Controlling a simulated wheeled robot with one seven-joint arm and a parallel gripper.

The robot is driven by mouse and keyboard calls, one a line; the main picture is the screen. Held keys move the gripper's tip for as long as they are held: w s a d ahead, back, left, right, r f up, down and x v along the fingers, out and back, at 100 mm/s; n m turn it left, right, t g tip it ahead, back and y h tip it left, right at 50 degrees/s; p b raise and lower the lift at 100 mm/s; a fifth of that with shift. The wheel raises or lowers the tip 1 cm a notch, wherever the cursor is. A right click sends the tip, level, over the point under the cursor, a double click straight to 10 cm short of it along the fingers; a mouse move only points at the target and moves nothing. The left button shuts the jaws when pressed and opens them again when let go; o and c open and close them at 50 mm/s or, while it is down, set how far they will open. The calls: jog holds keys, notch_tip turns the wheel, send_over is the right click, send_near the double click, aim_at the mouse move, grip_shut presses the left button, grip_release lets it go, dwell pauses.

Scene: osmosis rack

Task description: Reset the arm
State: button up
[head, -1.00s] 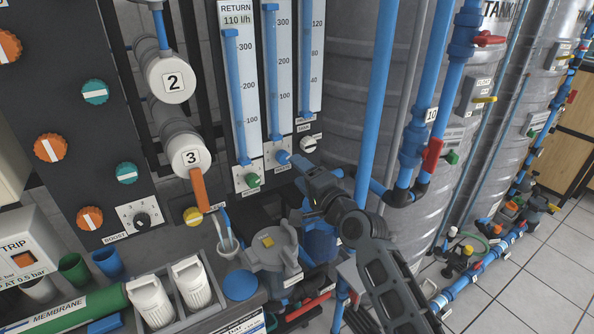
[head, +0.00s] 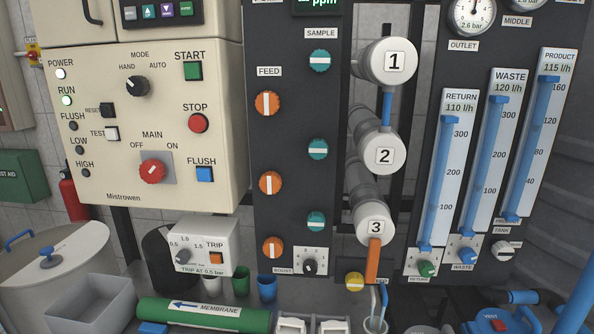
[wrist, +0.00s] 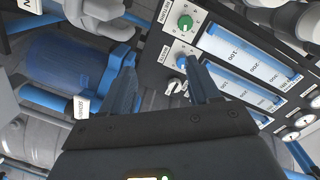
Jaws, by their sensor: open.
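My gripper (wrist: 160,85) shows in the wrist view with its two dark fingers apart and nothing between them. Beyond its fingertips are the blue waste knob (wrist: 183,61) and the flowmeter columns. The green return knob (wrist: 185,23) is just above it in that view. In the head view the waste knob (head: 465,255) and return knob (head: 427,268) sit under their flowmeters. My arm and gripper do not show in the head view now.
The control panel (head: 230,110) stands at the left, beside the dark valve board (head: 290,215). Numbered white vessels (head: 384,154) project from the rack. A green membrane tube (head: 205,315) and a grey bin (head: 92,305) lie low in front. A blue motor-like body (wrist: 65,65) is left of my fingers.

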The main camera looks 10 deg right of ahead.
jog(key=s+a+f+n+y, duration=0.1)
jog(key=s+a+n, duration=0.2)
jog(key=s+a, duration=0.35)
jog(key=s+a+n+y, duration=0.1)
jog(key=s+a+n, duration=0.25)
jog(key=s, duration=0.55)
jog(key=s+a+r+n+y, duration=0.1)
jog(key=s+a+r+n, duration=0.1)
jog(key=s, duration=0.4)
jog(key=s+a+r+n+g+y, duration=0.1)
jog(key=s+a+r+n, duration=0.2)
jog(key=s+r+n, duration=0.2)
jog(key=shift+s+a+r+n, duration=0.2)
jog(key=shift+s+n, duration=0.25)
jog(key=shift+s, duration=0.8)
dwell(0.8)
